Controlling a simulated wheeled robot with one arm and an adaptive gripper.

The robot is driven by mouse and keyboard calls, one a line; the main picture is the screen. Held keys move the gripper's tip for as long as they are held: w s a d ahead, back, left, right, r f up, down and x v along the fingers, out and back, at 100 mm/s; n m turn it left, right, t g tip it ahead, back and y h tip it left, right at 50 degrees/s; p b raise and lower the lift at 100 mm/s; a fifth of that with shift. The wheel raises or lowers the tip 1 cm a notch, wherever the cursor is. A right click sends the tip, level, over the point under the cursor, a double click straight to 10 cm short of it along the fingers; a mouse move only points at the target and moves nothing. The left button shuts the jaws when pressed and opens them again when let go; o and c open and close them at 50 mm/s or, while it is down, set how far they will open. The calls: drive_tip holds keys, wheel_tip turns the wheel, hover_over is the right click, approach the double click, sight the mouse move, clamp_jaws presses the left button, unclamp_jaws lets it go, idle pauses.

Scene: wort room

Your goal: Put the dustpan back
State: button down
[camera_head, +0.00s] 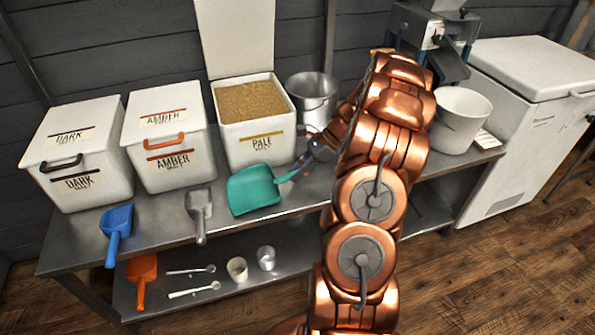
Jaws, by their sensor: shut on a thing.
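The teal dustpan (254,191) is over the front of the steel bench, in front of the PALE bin, with its pan to the left and its handle pointing up and right. My gripper (309,161) is shut on the dustpan's handle end. I cannot tell whether the pan touches the bench top. The fingertips are small and partly hidden by the arm.
The steel bench (165,226) holds the DARK bin (95,140), AMBER bin (185,130), open PALE bin (250,145) of grain, a metal pot (313,92) and a white bucket (460,118). A blue scoop (118,222) and grey scoop (199,208) lie left. A white freezer (530,110) stands right.

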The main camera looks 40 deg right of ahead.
drive_tip(key=c, duration=0.9)
unclamp_jaws()
drive_tip(key=shift+c, duration=0.2)
drive_tip(key=v, duration=1.2)
drive_tip(key=shift+w, duration=0.1)
